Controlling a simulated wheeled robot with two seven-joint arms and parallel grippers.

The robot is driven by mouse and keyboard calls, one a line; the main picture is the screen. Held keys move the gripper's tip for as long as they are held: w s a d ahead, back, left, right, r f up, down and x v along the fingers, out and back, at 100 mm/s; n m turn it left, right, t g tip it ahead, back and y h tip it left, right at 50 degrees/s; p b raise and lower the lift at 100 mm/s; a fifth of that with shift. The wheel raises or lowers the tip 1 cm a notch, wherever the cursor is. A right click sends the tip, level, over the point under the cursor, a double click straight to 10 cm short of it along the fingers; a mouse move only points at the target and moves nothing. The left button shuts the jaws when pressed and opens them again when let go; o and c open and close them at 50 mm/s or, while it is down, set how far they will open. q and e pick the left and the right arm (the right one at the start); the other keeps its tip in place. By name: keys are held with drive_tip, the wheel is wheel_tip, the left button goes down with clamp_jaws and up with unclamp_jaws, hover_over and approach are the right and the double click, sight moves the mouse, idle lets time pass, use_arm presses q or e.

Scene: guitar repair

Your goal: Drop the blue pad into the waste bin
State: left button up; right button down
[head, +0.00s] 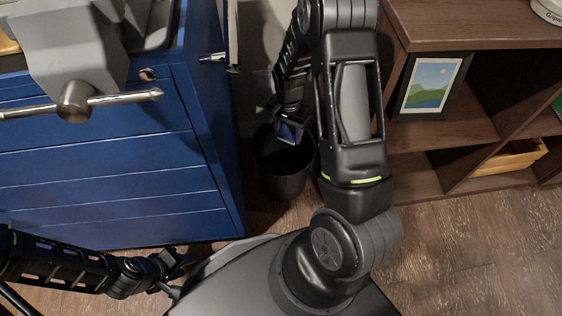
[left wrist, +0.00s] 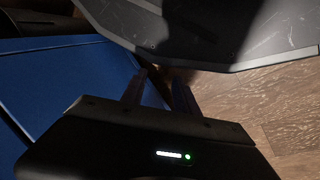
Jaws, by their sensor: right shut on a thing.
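The waste bin (head: 285,184) is a dark round bin on the floor between the blue cabinet and the brown shelf. My right gripper (head: 289,129) hangs over its opening, shut on the small blue pad (head: 291,133). The pad is tilted, and its edge looks light. The bin's inside is dark and partly hidden by the gripper. My left gripper (head: 178,274) is low in front of the blue cabinet, far from the bin. The left wrist view shows its two fingers (left wrist: 158,92) apart with nothing seen between them.
The blue cabinet (head: 110,165) with a vise (head: 75,98) on it stands left of the bin. The brown shelf (head: 440,175) stands right, holding a framed picture (head: 430,86) and a wooden tray (head: 512,158). Wood floor (head: 480,240) is clear at the lower right.

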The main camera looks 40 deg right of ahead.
drive_tip(key=shift+f, duration=0.1)
wheel_tip(320, 180, down, 6)
drive_tip(key=b, duration=0.5)
drive_tip(key=shift+c, duration=2.3)
unclamp_jaws()
wheel_tip(320, 180, up, 8)
drive_tip(key=p, duration=0.3)
